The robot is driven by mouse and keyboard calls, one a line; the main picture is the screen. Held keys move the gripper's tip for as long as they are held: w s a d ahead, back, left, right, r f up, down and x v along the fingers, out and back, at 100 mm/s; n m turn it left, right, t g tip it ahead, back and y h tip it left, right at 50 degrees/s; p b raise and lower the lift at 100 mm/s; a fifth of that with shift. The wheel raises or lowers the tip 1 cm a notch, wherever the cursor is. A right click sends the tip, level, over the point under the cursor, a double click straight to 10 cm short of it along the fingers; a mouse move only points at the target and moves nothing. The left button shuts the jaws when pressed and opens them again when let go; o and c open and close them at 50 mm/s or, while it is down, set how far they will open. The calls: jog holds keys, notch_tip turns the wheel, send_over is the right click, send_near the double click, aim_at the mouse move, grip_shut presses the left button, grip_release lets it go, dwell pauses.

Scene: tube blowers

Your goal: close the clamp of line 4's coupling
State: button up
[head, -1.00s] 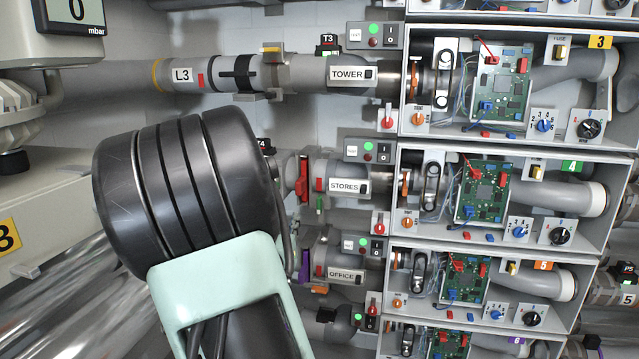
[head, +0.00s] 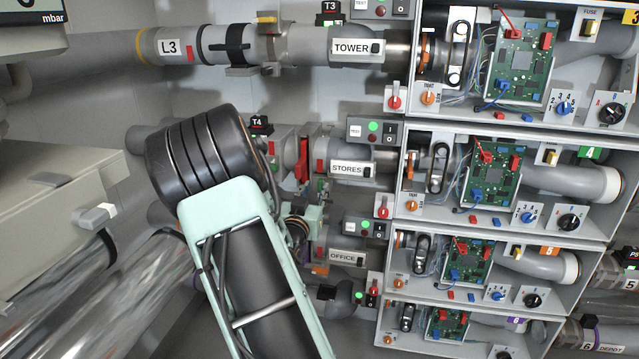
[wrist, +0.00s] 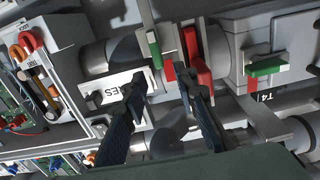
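Line 4's pipe runs behind my arm in the head view, with the T4 tag (head: 260,124) above it and the STORES label (head: 350,169) to the right. A red upright part (head: 302,160) stands at its coupling; it also shows in the wrist view (wrist: 198,58). I cannot tell whether the clamp is open or shut. A green-ended lever (wrist: 155,49) stands beside it in the wrist view. My gripper (wrist: 162,78) is open and empty, its black fingers spread before the pipe between the STORES label and the red part. I cannot tell if they touch anything.
Line 3's pipe (head: 310,44) runs above, and the OFFICE pipe (head: 345,244) below. Grey open boxes with green circuit boards (head: 493,175) fill the right side. A STORES switch box (head: 372,131) sits close above the label. Clear tubes (head: 120,300) lie at lower left.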

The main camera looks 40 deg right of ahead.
aim_at(319, 182)
jog(key=shift+x, duration=2.4)
jog(key=shift+a, duration=0.1)
grip_shut()
